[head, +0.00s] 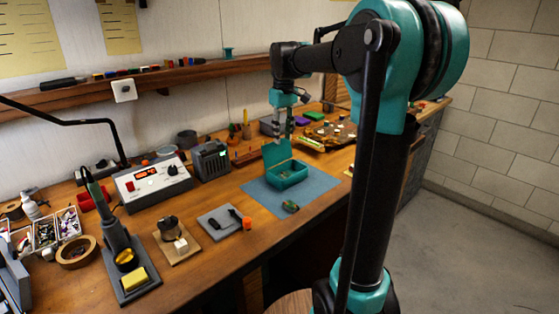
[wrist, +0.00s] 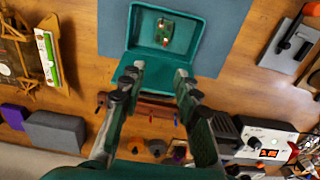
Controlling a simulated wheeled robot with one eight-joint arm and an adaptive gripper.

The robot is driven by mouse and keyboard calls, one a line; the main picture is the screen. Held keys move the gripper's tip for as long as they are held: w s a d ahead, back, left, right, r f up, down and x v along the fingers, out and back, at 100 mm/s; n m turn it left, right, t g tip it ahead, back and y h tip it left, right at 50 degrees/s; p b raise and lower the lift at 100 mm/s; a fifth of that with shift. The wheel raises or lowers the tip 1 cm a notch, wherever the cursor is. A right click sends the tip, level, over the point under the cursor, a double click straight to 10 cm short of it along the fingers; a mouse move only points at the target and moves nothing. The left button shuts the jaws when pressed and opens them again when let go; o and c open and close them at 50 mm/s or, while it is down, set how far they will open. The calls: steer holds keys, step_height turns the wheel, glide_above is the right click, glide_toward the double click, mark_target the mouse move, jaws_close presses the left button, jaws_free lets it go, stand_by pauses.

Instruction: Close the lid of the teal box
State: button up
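The teal box (head: 291,177) stands on a blue-grey mat, with its lid (head: 277,152) raised about upright on the wall side. The wrist view shows the open box (wrist: 202,38) from above, with a small green and red circuit piece (wrist: 166,32) inside. My gripper (head: 284,130) hangs above and behind the box, near the top of the raised lid. In the wrist view, my gripper (wrist: 158,72) has its two fingers spread apart with nothing held between them. The lid shows beyond the fingertips; I cannot tell whether they touch it.
A grey power supply (head: 153,184) and a dark device (head: 210,160) stand to the left. A brown tray of parts (head: 325,136) lies behind right. A shelf (head: 180,77) runs along the wall.

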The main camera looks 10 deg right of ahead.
mark_target(274, 151)
steer(key=shift+t, duration=0.4)
steer(key=w+a+r, duration=0.1)
steer(key=w+r, duration=0.1)
steer(key=w+a+r, duration=0.3)
steer(key=w+r, duration=0.1)
steer(key=shift+w+a+r, duration=0.15)
steer(key=shift+w+a, duration=0.05)
steer(key=shift+w, duration=0.05)
jaws_close()
steer(key=f, duration=0.6)
steer(key=s+f, duration=0.1)
steer(key=f, duration=0.2)
steer(key=shift+s+d+f, duration=0.1)
steer(key=shift+d, duration=0.25)
steer(key=shift+s+d+r, duration=0.2)
steer(key=shift+s+d, duration=0.25)
steer(key=shift+s, duration=0.15)
steer(key=shift+y, duration=0.3)
